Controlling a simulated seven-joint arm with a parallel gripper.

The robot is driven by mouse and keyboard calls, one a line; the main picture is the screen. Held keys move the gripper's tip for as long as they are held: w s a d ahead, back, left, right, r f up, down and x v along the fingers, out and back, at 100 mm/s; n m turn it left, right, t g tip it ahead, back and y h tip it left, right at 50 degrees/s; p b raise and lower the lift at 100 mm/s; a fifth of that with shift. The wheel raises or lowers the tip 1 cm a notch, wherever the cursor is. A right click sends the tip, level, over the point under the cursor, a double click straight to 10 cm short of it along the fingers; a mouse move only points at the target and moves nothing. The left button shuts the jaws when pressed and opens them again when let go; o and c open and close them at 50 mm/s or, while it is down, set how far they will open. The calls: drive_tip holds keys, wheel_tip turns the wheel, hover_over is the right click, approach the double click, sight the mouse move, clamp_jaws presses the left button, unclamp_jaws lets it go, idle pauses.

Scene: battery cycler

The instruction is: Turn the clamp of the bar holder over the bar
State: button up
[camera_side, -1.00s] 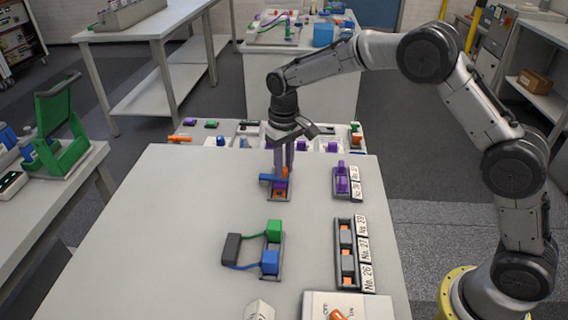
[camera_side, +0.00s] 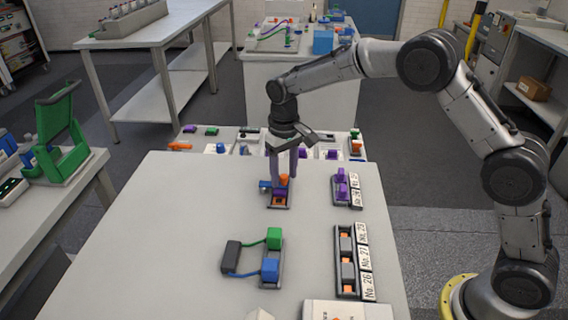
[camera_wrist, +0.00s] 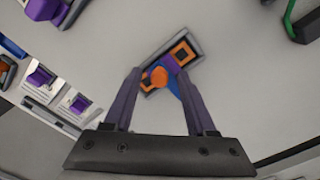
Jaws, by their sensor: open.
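The bar holder (camera_side: 279,205) is a small grey tray at the far part of the table. It also shows in the wrist view (camera_wrist: 195,44), with orange-and-dark squares and a purple piece (camera_wrist: 168,62), seemingly the bar, between them. The blue clamp (camera_side: 265,186) sticks out to the left of the holder in the side view. In the wrist view part of the clamp (camera_wrist: 174,87) shows beside the round orange knob (camera_wrist: 158,76); the right finger hides some of it. My gripper (camera_wrist: 160,71) points down, open, its purple fingers on either side of the knob. Contact cannot be told.
A holder with green and blue blocks (camera_side: 272,255) and a dark block (camera_side: 232,254) stands nearer. Numbered racks (camera_side: 346,262) line the right, with a purple-block rack (camera_side: 341,188) behind. A parts tray (camera_side: 220,148) lies beyond the far edge. The table's left is clear.

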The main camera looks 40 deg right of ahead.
wheel_tip(320, 180, up, 14)
idle(0.5)
drive_tip(key=shift+f, duration=0.1)
wheel_tip(320, 180, up, 10)
drive_tip(key=f+t, duration=0.1)
drive_tip(key=t, duration=0.1)
hover_over(284, 175)
drive_tip(key=s+d, duration=0.3)
drive_tip(key=s, duration=0.3)
drive_tip(key=s+d+r+t, duration=0.1)
drive_tip(key=s+d+r, duration=0.1)
drive_tip(key=s, duration=0.4)
drive_tip(key=s+d+r+t, duration=0.1)
drive_tip(key=s+r, duration=0.2)
drive_tip(key=s, duration=0.3)
drive_tip(key=s+d+f+t, duration=0.1)
drive_tip(key=s+f, duration=1.2)
drive_tip(key=s, duration=0.3)
drive_tip(key=shift+d+f+t, duration=0.25)
drive_tip(key=shift+d+t, duration=0.05)
drive_tip(key=shift+d, duration=0.1)
